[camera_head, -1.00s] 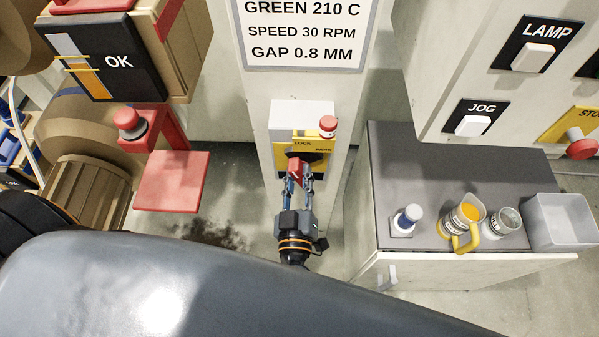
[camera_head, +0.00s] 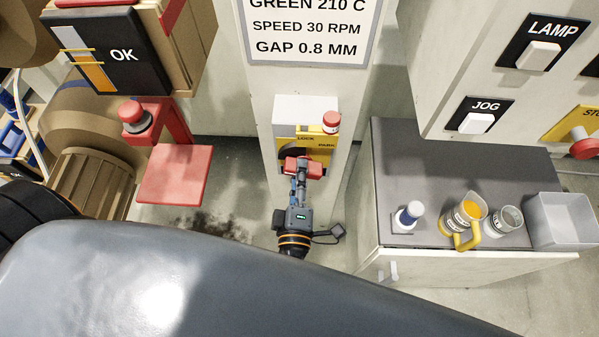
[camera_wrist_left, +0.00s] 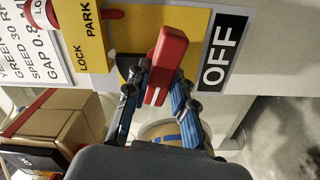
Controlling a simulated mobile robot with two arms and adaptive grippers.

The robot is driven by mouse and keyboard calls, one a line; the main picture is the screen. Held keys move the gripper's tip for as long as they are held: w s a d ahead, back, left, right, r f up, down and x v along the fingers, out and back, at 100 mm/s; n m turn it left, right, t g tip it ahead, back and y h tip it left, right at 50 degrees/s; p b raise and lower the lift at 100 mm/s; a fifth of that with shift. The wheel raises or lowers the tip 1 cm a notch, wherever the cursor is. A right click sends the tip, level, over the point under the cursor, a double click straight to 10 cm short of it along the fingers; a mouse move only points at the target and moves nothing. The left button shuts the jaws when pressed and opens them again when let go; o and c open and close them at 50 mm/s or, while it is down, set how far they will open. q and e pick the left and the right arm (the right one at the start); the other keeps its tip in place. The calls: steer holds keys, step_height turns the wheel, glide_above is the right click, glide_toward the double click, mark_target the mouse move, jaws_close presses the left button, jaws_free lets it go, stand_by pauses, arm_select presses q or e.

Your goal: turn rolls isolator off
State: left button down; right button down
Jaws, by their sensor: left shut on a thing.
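The isolator's red handle (camera_head: 303,167) is on the yellow and black plate (camera_head: 319,150) on the pale post and lies nearly level in the head view. My left gripper (camera_head: 301,176) is shut on it from the front. In the left wrist view, the fingers (camera_wrist_left: 160,88) sit on both sides of the red handle (camera_wrist_left: 167,60). A black OFF label (camera_wrist_left: 222,50) is beside the handle there, roughly parallel to it. The LOCK PARK strip (camera_wrist_left: 84,38) is on the other side. The gripper hides the lower plate in the head view. My right gripper is not in view.
A red knob (camera_head: 331,122) sits just above the handle. To the right, a grey-topped cabinet (camera_head: 420,165) carries jugs and a bin (camera_head: 560,222). At the left, a red plate (camera_head: 175,175) sticks out below the OK display (camera_head: 108,55).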

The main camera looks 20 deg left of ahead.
arm_select(q)
steer(key=shift+f+n+b, duration=0.15)
steer(key=shift+n+b, duration=0.15)
steer(key=shift+n, duration=0.9)
steer(key=c, duration=1.1)
jaws_free()
steer(key=v, duration=1.2)
